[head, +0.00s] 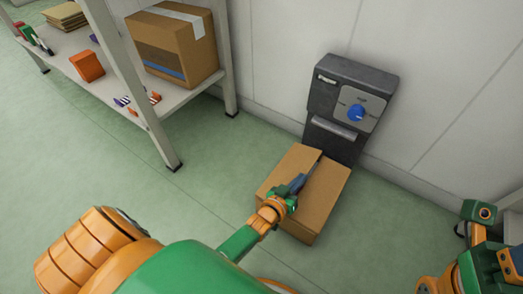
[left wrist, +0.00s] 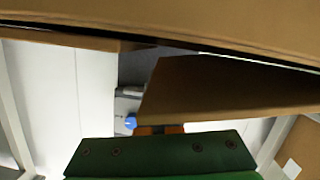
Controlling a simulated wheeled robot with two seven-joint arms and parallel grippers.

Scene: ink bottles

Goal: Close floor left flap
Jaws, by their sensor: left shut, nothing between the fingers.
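A brown cardboard box (head: 325,195) stands on the floor below the grey wall unit. Its top shows a left flap (head: 287,165) and a right panel, with a narrow dark gap between them at the far end. My left gripper (head: 303,179) is shut and empty, its fingers over the gap between the two panels. I cannot tell whether it touches the left flap. In the left wrist view, cardboard (left wrist: 180,18) fills the top, and another cardboard panel (left wrist: 225,90) slants above the green gripper body. The fingertips are hidden there.
The dark grey wall unit (head: 325,95) with a blue knob (head: 356,113) is right behind the box. A shelf (head: 185,95) at the upper left holds a larger carton (head: 170,50) and an orange block (head: 87,66). Green floor (head: 215,175) is clear left of the box.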

